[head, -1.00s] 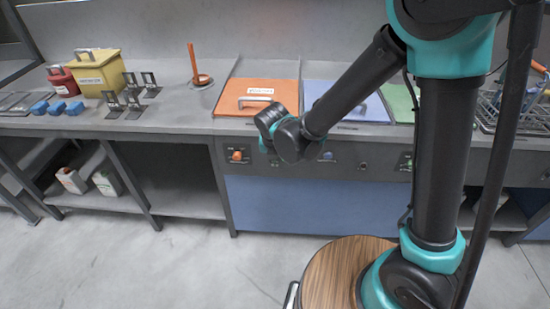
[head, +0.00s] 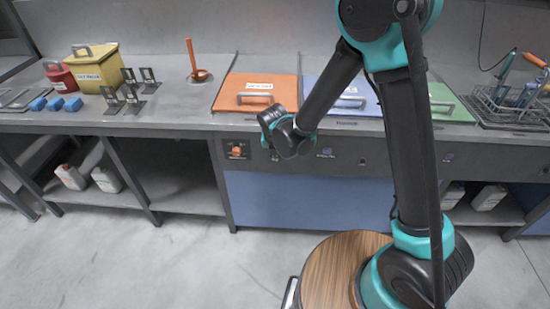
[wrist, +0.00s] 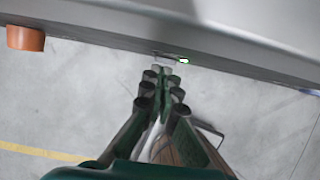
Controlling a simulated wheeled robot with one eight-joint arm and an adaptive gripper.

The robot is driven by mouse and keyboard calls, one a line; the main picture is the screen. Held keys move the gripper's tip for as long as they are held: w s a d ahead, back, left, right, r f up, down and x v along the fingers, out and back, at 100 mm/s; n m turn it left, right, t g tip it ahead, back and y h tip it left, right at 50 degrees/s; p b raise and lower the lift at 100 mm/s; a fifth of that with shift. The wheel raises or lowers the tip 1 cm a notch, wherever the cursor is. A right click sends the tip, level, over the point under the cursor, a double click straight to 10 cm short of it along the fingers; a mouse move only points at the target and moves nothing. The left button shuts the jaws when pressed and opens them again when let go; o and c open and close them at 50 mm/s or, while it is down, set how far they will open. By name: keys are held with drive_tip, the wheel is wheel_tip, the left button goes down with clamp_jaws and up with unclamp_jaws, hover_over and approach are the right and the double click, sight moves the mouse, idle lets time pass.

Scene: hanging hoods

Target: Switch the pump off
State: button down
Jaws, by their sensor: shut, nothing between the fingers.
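A small switch (wrist: 167,57) sits on the edge of the grey front panel (wrist: 250,62) in the wrist view, with a small lit green lamp (wrist: 184,61) just right of it. My gripper (wrist: 162,72) is shut and empty, its fingertips at or just short of the switch; I cannot tell if they touch. An orange knob (wrist: 25,38) sticks out of the panel to the left, and it also shows in the head view (head: 236,152). In the head view my wrist (head: 288,135) is in front of the panel and hides the switch and fingertips. No pump label is readable.
Orange (head: 258,88), blue (head: 350,97) and green (head: 446,101) lids with handles lie on the bench above the panel. A wire rack (head: 515,108) is at right, a yellow box (head: 95,68) at left. The floor before the bench is clear.

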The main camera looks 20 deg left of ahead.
drive_tip(key=shift+w+a+r, duration=0.1)
drive_tip(key=shift+w, duration=0.25)
drive_tip(key=shift+r, duration=0.1)
drive_tip(key=shift+r, duration=0.7)
